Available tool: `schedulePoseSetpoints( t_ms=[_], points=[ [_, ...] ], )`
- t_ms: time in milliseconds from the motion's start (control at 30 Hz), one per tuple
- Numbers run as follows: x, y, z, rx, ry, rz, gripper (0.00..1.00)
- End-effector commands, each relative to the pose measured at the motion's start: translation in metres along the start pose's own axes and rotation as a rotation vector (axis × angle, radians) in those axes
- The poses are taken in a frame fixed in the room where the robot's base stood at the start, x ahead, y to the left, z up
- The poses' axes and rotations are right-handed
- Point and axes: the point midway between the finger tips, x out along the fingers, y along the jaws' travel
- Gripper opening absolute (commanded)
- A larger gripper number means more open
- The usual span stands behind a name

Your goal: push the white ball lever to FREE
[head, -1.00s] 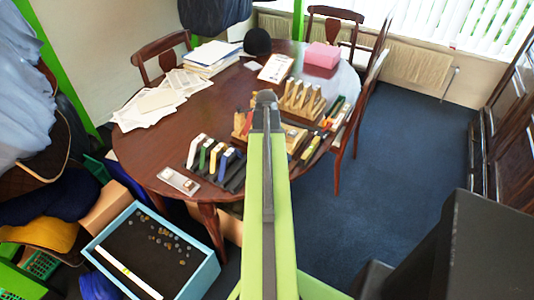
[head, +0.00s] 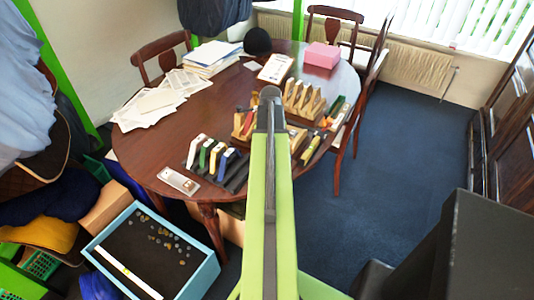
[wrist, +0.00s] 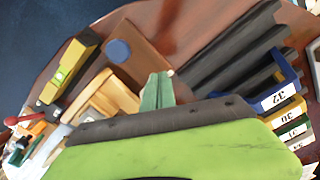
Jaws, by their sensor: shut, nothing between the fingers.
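I cannot make out a white ball lever or a FREE mark in either view. A small pale plate with a fitting on it (head: 178,181) lies at the table's near left edge in the head view; its details are too small to read. My gripper (wrist: 157,90) is shut and empty in the wrist view, above the table between a dark slotted rack (wrist: 225,55) and wooden pieces. In the head view my arm reaches over the table and hides what lies beneath it.
The rack holds labelled blue, yellow, green and white pieces. A wooden block with a blue disc (wrist: 118,50) and a yellow level (wrist: 70,70) lie near my gripper. Papers (head: 160,100), a pink box (head: 321,55) and a black hat (head: 257,41) are farther back. Chairs surround the table.

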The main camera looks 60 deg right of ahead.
Motion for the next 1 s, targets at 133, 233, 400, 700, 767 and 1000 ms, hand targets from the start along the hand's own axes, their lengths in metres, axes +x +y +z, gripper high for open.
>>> schedulePoseSetpoints(
  t_ms=[133,233,400,700,767,1000],
  points=[
    [0.000,0.003,-0.002,0.000,0.000,0.000,0.00],
    [0.000,0.001,-0.001,0.000,0.000,0.000,0.00],
    [0.000,-0.004,0.003,-0.001,0.000,0.000,0.00],
    [-0.002,-0.008,0.005,0.000,0.000,0.000,0.00],
    [-0.005,-0.008,0.005,0.000,0.000,0.000,0.00],
    [-0.029,-0.008,0.005,0.000,0.000,0.000,0.00]
  ],
)
